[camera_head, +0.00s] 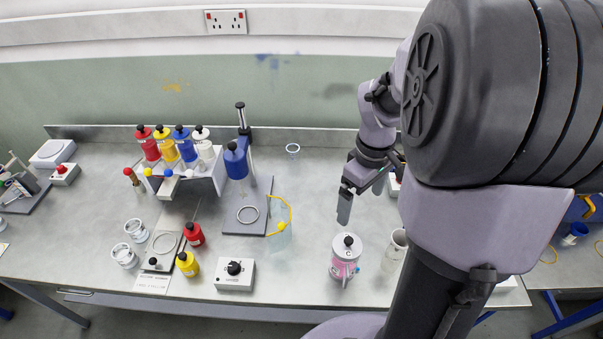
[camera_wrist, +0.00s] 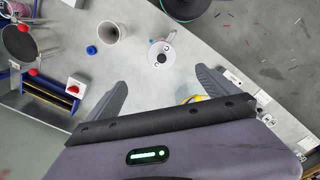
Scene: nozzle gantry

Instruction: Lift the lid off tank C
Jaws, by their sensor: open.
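A clear tank with pink contents (camera_head: 344,268) stands near the front edge of the bench, right of centre. Its round white lid (camera_head: 348,247) with a black knob is on top. I cannot read a letter on it, so I cannot confirm it is tank C. In the wrist view the lid (camera_wrist: 157,60) shows from above, beyond the fingertips, with a handle at its upper right. My gripper (camera_head: 361,206) is open and empty, above the bench behind the tank and apart from it. In the wrist view the fingers of my gripper (camera_wrist: 161,80) are spread wide.
Several coloured bottles stand farther left. The bench around the tank is fairly clear.

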